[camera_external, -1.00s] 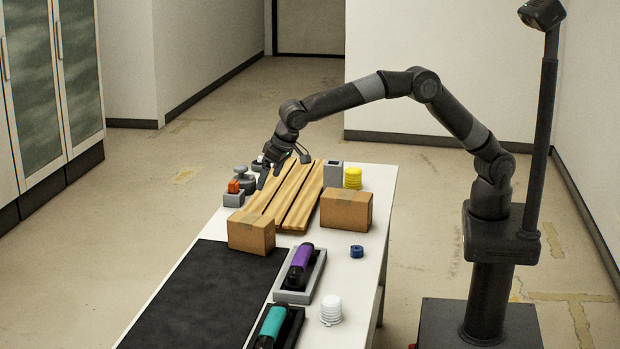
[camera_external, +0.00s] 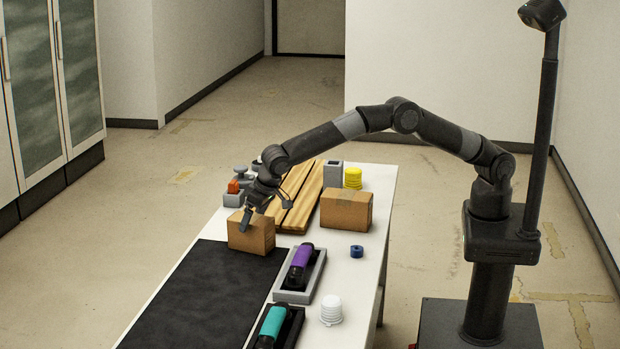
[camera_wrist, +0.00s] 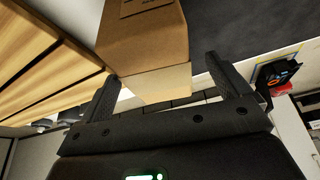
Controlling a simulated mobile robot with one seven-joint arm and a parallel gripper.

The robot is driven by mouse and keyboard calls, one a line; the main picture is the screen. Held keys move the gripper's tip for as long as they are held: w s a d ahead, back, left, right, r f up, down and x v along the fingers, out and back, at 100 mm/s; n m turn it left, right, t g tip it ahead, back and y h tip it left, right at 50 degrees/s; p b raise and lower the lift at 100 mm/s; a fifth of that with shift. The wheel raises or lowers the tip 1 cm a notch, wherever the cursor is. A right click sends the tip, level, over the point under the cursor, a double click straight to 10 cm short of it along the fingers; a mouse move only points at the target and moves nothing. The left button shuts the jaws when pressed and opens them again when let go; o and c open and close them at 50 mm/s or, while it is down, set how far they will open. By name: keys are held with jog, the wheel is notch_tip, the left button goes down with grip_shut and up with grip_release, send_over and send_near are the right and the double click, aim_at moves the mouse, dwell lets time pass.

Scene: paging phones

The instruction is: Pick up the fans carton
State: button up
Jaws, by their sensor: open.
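Two brown cartons stand on the white table, and I cannot read which one is the fans carton. The nearer carton (camera_external: 252,236) sits at the left, beside the end of the wooden slats. The other carton (camera_external: 346,211) stands farther right. My gripper (camera_external: 266,212) is open and low over the nearer carton. In the wrist view, a carton (camera_wrist: 142,42) shows ahead and between the spread fingers of my gripper (camera_wrist: 165,82), with a part-hidden dark print on one face. I cannot tell whether the fingers touch it.
The wooden slats (camera_external: 303,201) lie right behind the nearer carton. A black mat (camera_external: 205,295) covers the front left. A purple handset (camera_external: 301,258) and a teal handset (camera_external: 272,321) lie in trays. A blue ring (camera_external: 357,251) and white stack (camera_external: 331,309) stand right.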

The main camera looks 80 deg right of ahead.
jog(key=shift+x, duration=1.95)
jog(key=shift+s+d+f, duration=0.1)
jog(key=shift+d+f, duration=0.1)
jog(key=shift+f, duration=0.1)
jog(key=c, duration=1.2)
jog(key=shift+r, duration=0.2)
jog(key=shift+c, duration=0.2)
